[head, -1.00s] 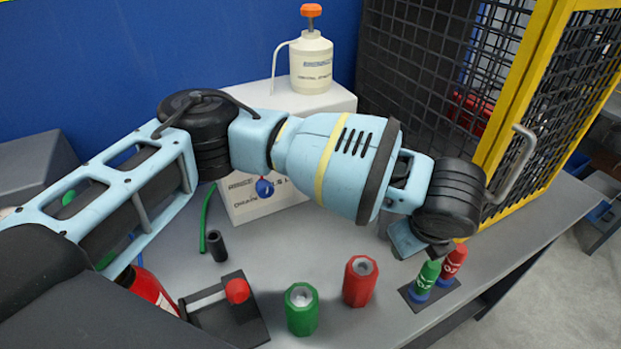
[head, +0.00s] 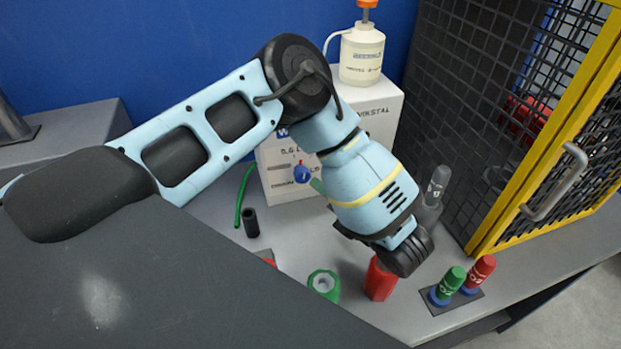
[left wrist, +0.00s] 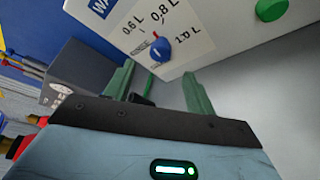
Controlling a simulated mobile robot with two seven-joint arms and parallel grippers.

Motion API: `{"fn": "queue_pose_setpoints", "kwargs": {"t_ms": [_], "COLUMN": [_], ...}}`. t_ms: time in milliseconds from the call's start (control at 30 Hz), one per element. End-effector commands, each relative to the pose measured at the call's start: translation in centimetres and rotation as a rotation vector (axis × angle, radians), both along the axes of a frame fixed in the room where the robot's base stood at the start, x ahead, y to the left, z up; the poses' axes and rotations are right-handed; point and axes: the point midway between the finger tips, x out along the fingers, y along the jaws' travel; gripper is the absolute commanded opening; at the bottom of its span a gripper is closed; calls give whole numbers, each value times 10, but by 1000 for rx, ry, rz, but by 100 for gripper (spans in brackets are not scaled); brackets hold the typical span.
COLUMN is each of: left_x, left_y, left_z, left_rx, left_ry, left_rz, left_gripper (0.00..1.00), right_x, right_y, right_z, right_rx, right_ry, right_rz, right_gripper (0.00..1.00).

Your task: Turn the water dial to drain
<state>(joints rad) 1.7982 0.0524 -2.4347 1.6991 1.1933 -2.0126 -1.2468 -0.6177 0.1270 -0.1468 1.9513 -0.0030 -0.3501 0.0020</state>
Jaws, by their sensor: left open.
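The water dial (head: 302,173) is a small blue knob on the front of a white box (head: 385,108). It also shows in the left wrist view (left wrist: 160,50), with a pale line on its face and a red mark at its upper edge, near the labels 0.6 L, 0.8 L and 1.0 L. My left gripper (left wrist: 160,80) is open and empty, its two green-grey fingers pointing at the panel, just short of the dial and on either side of it. In the head view only a fingertip (head: 318,187) shows by the dial; my arm hides the rest. My right gripper is not in view.
A pump bottle (head: 361,54) stands on the box. Green (head: 323,283) and red (head: 380,280) cups and small cylinders (head: 447,284) stand in front. A yellow-framed mesh cage (head: 540,140) bounds the right.

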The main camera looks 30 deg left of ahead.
Motion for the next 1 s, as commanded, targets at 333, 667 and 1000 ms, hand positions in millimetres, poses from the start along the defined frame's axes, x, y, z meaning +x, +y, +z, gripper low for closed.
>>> {"fn": "queue_pose_setpoints", "kwargs": {"t_ms": [333, 667, 1000], "left_x": [13, 27, 28], "left_y": [35, 67, 70], "left_z": [-10, -18, -18], "left_rx": [-6, -7, -5], "left_ry": [3, 0, 0], "left_rz": [6, 3, 1], "left_gripper": [55, 55, 55], "right_x": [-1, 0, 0], "right_y": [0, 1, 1], "right_z": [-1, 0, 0], "right_rx": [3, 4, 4], "right_ry": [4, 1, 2], "right_rz": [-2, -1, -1], "right_gripper": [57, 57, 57]}}
